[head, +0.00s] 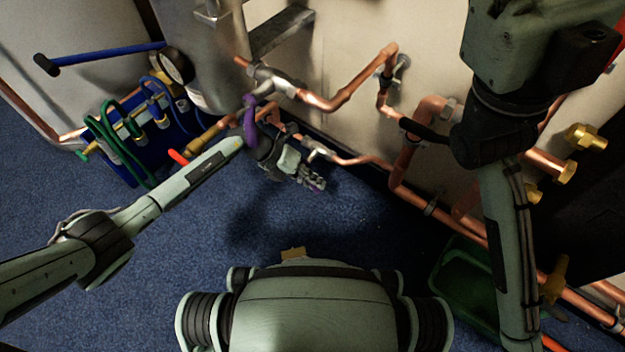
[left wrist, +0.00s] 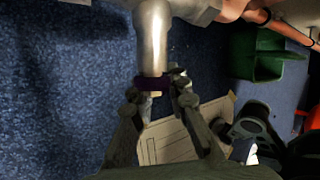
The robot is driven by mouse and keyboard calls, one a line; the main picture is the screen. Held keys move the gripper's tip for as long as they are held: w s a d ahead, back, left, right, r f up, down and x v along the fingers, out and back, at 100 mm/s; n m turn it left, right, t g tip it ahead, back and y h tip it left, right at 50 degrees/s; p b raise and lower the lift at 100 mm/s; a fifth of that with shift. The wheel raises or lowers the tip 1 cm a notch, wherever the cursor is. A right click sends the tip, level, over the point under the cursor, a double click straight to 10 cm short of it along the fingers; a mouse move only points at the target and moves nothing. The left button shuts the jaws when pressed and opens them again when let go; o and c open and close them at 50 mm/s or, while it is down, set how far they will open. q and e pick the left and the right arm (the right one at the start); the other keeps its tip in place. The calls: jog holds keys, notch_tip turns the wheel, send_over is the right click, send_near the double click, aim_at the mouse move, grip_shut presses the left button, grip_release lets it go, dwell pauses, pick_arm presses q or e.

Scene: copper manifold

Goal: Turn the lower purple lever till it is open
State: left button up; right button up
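My left gripper (head: 314,183) is low by the copper pipework, its fingers pointing right and down in the head view. In the left wrist view, its two fingertips (left wrist: 154,86) stand apart on either side of a dark purple piece (left wrist: 152,84) at the end of a pale metal pipe or valve. The purple piece nearly fills the gap; I cannot tell whether the fingers press on it. A curved purple lever (head: 250,121) shows in the head view, just left of my left wrist. The lower lever is mostly hidden there by the gripper.
Copper pipes (head: 342,96) run along the pale wall behind the gripper. A blue rack (head: 165,150) with green hoses stands at the left, beside a gauge (head: 177,66). A green bin (head: 468,283) sits at the lower right. Blue floor below the gripper is open.

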pick_arm(q)
jog(key=o, duration=0.5)
dwell(0.3)
